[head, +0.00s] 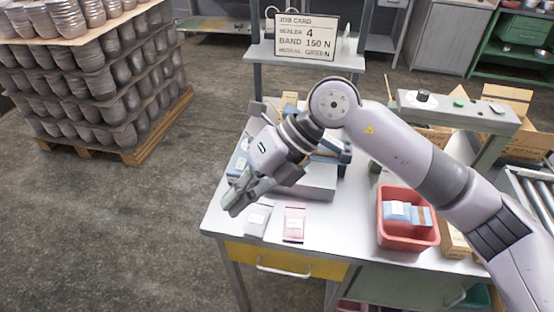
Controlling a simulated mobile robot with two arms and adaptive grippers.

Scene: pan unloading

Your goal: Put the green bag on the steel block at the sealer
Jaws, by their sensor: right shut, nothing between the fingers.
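I make out no green bag in the head view. A grey block (317,181), which looks like steel, sits on the table by the blue sealer parts (331,148), partly behind my right gripper. My right gripper (236,200) is shut and empty, above the table's front left part. A pale grey bag (257,222) and a pink bag (294,222) lie flat near the front edge, just right of and below its fingertips. My forearm and wrist hide much of the sealer. My left gripper is out of view.
A red bin (407,238) with blue packets stands right of the bags. A job card (306,37) reads sealer 4, band 150 N, reseal green. A raised shelf (455,112) with small items stands behind my arm. Stacked pots (95,85) on a pallet stand left.

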